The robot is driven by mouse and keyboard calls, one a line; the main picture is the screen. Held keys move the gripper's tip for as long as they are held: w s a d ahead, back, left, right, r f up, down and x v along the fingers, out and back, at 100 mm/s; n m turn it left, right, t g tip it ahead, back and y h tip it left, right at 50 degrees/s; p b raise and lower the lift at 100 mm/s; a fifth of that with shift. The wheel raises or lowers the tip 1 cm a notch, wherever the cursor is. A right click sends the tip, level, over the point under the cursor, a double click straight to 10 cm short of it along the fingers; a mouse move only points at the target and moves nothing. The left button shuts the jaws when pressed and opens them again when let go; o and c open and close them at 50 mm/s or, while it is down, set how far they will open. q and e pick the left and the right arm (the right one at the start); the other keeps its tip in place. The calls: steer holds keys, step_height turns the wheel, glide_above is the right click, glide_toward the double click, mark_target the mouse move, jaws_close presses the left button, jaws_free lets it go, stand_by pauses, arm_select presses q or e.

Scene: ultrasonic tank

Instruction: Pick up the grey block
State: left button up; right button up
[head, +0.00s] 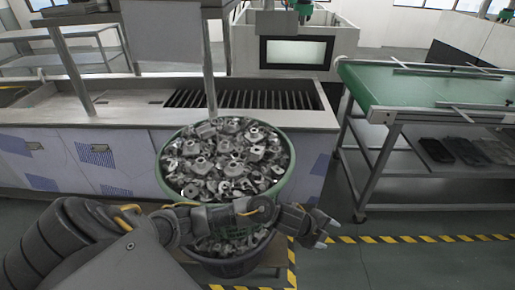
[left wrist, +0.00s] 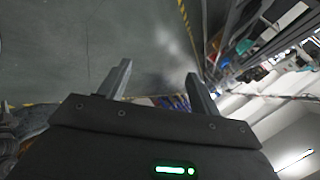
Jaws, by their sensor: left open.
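No single grey block can be told apart; many small grey metal parts (head: 225,160) fill a green basket (head: 284,180) in the middle of the head view. My left arm crosses in front of the basket. My left gripper (head: 325,228) is to the right of the basket's lower part, apart from the parts, with nothing between its fingers. In the left wrist view the two fingers of the left gripper (left wrist: 158,72) stand wide apart over bare floor. My right gripper is not in view.
A long metal tank (head: 130,115) with a slatted opening (head: 235,98) stands behind the basket. A green-topped table (head: 420,88) with a lower shelf is at the right. Yellow-black tape (head: 420,239) marks the floor, which is clear at lower right.

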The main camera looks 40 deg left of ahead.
arm_select(q)
step_height(320, 180, up, 7)
steer(key=w+a+m, duration=0.2)
steer(key=m, duration=0.3)
steer(key=m+g+y+p, duration=0.2)
steer(key=m+g+y, duration=0.1)
steer(key=m+y, duration=0.4)
glide_toward(256, 149)
steer(key=f, duration=0.1)
steer(key=b, duration=0.1)
steer(key=f+b, duration=0.1)
steer(key=shift+w+d+f, duration=0.3)
steer(key=shift+w+d, duration=0.05)
steer(key=shift+w, duration=0.05)
steer(key=shift+w+f, duration=0.2)
steer(key=shift+f, duration=0.15)
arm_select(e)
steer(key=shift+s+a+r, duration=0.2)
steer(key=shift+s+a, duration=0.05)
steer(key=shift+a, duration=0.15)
arm_select(q)
steer(key=shift+f, duration=0.25)
steer(key=shift+x, duration=2.4)
steer(key=shift+a, duration=0.1)
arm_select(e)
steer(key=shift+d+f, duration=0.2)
